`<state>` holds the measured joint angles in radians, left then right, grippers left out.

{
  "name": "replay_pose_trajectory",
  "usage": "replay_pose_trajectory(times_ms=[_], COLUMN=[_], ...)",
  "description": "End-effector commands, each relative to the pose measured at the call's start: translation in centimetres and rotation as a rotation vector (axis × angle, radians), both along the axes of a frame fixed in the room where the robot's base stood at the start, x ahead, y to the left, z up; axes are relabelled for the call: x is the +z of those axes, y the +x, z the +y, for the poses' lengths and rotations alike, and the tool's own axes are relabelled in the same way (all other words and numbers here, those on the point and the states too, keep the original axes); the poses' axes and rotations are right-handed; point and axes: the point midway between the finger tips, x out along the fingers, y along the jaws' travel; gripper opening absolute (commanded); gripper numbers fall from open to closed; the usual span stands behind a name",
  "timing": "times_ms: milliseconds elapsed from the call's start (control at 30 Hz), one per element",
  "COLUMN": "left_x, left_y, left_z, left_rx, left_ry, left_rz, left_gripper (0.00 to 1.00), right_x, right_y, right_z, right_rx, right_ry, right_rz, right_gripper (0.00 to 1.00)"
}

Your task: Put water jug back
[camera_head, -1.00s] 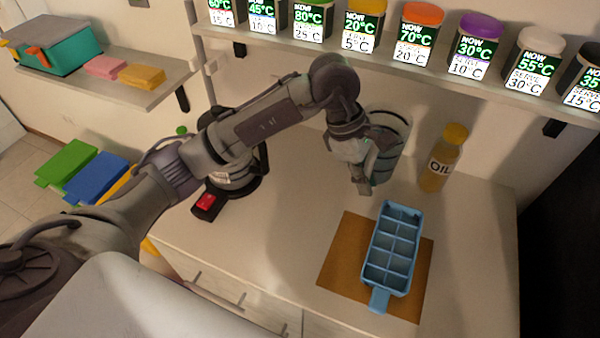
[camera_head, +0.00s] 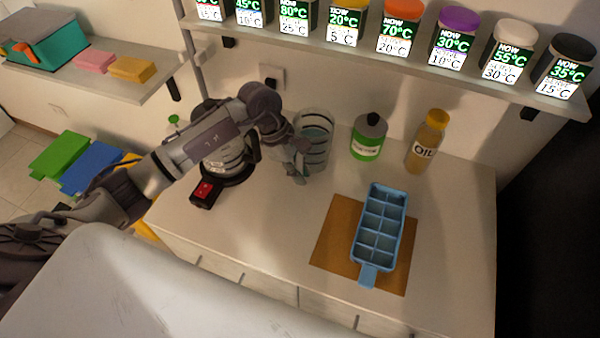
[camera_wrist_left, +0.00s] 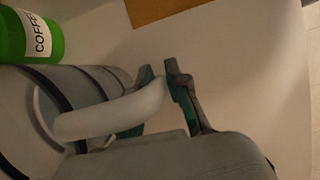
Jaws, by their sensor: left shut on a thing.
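The water jug (camera_head: 316,128) is a clear, ringed cylinder near the back of the counter, between the coffee maker and the green bottle. My left gripper (camera_head: 301,177) is at its front left, shut on its handle. In the left wrist view, the pale curved handle (camera_wrist_left: 108,117) runs between the fingers of my left gripper (camera_wrist_left: 165,95), and the jug's grey body (camera_wrist_left: 22,110) fills the left side. The jug looks about upright. I cannot tell whether its base touches the counter. My right gripper is not in view.
A coffee maker (camera_head: 228,165) with a red switch (camera_head: 204,191) stands left of the jug, partly behind my arm. Right are a green coffee bottle (camera_head: 368,140) and an oil bottle (camera_head: 428,142). A blue ice tray (camera_head: 367,274) lies on a brown mat (camera_head: 335,235). A jar shelf (camera_head: 400,62) hangs above.

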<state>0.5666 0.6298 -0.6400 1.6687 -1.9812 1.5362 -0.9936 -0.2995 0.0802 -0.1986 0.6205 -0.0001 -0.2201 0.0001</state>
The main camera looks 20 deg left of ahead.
Motion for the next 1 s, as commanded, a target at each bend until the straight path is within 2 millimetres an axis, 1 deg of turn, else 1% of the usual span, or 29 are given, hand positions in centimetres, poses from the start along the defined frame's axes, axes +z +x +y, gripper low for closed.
replay_pose_trajectory(times_ms=[33,100,200,433,567,600,667,700,733,1000], left_x=[-0.3,-1.1,-1.8,-1.9,-2.2,-2.3,-2.2,-2.2,-2.2,-2.2], left_y=[0.0,0.1,0.1,0.1,0.1,0.0,0.0,0.0,0.0,0.0], left_z=[-0.1,-0.1,-0.1,-0.1,-0.1,0.0,0.0,0.0,0.0,-0.1], left_rx=[0.002,0.002,0.001,0.000,-0.001,-0.001,0.000,0.000,0.000,0.000], left_ry=[-0.004,-0.004,-0.003,-0.002,-0.002,0.000,0.000,0.000,0.000,0.000], left_rz=[0.001,-0.002,-0.004,-0.005,-0.006,0.000,0.000,0.000,0.000,0.000], left_gripper=[0.00,0.00,0.00,0.00,0.00,0.20,0.30,0.37,0.40,0.40], right_x=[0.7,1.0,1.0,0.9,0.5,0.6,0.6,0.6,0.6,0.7], right_y=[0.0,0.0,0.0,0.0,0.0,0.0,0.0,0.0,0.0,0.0], right_z=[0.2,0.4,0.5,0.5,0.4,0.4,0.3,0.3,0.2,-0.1], right_rx=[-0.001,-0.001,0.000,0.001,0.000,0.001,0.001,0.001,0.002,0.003], right_ry=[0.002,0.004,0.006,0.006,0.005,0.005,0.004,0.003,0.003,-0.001], right_rz=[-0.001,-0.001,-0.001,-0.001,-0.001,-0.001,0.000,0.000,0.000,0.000], right_gripper=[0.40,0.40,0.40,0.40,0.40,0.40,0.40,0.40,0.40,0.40])
